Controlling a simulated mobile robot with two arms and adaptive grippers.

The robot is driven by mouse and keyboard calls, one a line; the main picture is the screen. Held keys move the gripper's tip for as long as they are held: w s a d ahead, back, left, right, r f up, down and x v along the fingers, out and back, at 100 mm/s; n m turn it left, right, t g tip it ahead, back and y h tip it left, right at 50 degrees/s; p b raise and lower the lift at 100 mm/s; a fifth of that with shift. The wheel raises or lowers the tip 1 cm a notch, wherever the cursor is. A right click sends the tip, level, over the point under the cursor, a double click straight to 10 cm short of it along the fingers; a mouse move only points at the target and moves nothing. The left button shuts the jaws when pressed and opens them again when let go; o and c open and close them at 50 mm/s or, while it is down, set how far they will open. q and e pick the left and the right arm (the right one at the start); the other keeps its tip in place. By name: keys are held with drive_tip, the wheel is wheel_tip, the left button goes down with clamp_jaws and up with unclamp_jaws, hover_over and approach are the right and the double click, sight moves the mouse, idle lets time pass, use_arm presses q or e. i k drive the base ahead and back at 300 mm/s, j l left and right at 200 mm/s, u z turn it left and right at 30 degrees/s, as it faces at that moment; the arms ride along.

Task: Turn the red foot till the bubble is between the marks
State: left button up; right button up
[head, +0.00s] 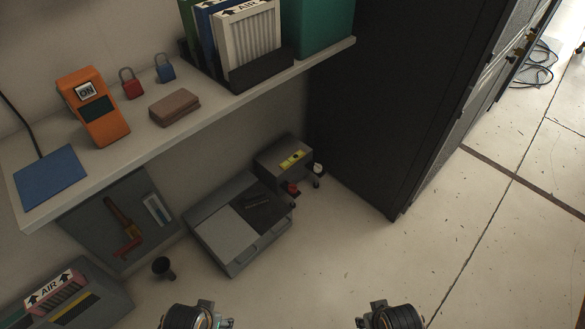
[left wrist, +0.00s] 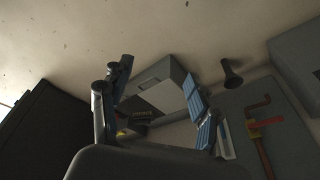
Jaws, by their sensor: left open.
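A small grey unit (head: 275,157) stands on the floor by the wall in the head view, with a yellow level (head: 292,159) on its top. The red foot (head: 292,188) is at its front near corner. A foot with a pale top (head: 318,169) is at the right corner. The bubble is too small to make out. My left gripper (head: 205,317) is at the bottom edge of the head view, well short of the unit. Its blue-padded fingers (left wrist: 157,75) are open and empty in the left wrist view. My right gripper (head: 390,317) is at the bottom edge, fingers not clearly shown.
A grey case (head: 215,236) stands left of the unit, also in the left wrist view (left wrist: 163,88). A shelf (head: 225,110) overhangs the wall side. A dark cabinet (head: 385,100) rises at right. A black funnel-like piece (head: 163,267) is on the floor.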

sight(292, 188)
drive_tip(key=i+l+u, duration=0.35)
drive_tip(key=i+l, duration=1)
drive_tip(key=l, duration=0.1)
